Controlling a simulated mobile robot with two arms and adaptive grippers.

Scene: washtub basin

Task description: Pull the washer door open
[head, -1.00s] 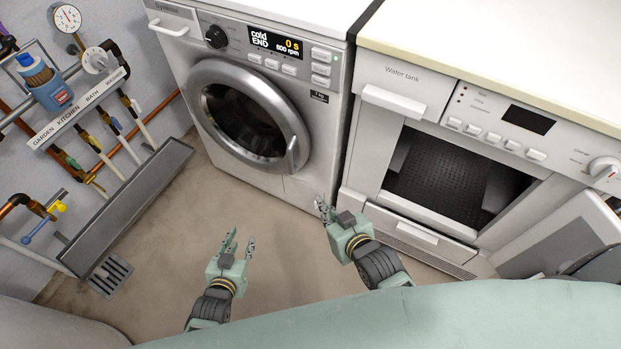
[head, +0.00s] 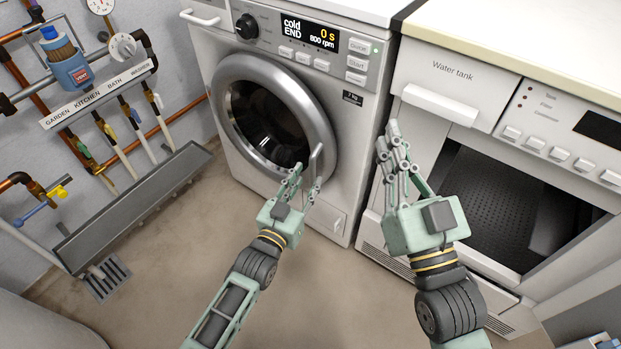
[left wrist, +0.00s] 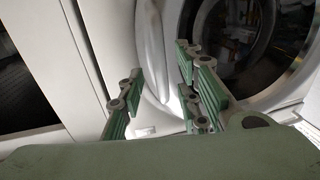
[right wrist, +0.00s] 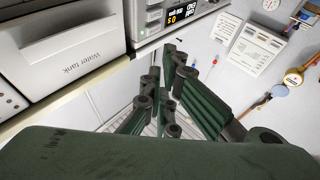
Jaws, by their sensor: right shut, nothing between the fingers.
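The washer (head: 355,150) has a round silver-rimmed door (head: 228,100) with dark glass, and the door looks closed. Its upright handle (head: 316,160) is on the right side of the rim. My left gripper (head: 306,180) is open just in front of the handle. In the left wrist view the handle (left wrist: 150,35) shows beyond the gap between the open fingers (left wrist: 160,92); I cannot tell if they touch it. My right gripper (head: 393,150) is shut and empty, raised in front of the gap between the washer and the dryer.
The dryer (head: 440,75) stands open to the right, with a water tank drawer on top. Pipes and taps (head: 110,130) line the left wall above a grey trough (head: 135,205). The floor (head: 200,250) in front of the washer is clear.

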